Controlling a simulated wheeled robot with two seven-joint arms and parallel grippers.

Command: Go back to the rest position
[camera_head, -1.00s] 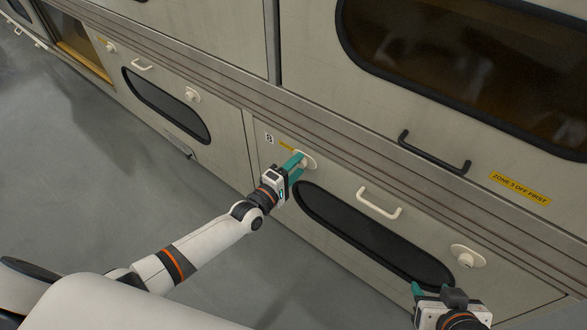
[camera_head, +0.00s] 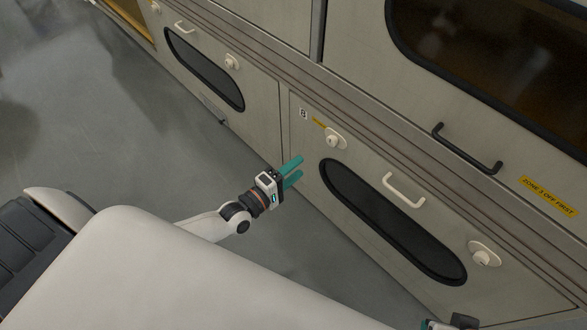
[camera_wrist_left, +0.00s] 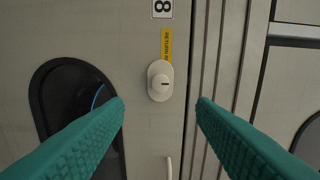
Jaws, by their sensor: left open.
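My left gripper (camera_head: 297,171) is open and empty, with two teal fingers apart, in front of the lower door marked 8. It stands clear of the pale latch knob (camera_head: 333,139) at that door's upper left corner.
The door has a pale handle (camera_head: 404,190), an oval dark window (camera_head: 392,222) and a second knob (camera_head: 484,256). A black handle (camera_head: 467,149) juts out above, beside a yellow "ZONE 3 OFF FIRST" label (camera_head: 548,196). Open grey floor (camera_head: 150,150) lies to the left.

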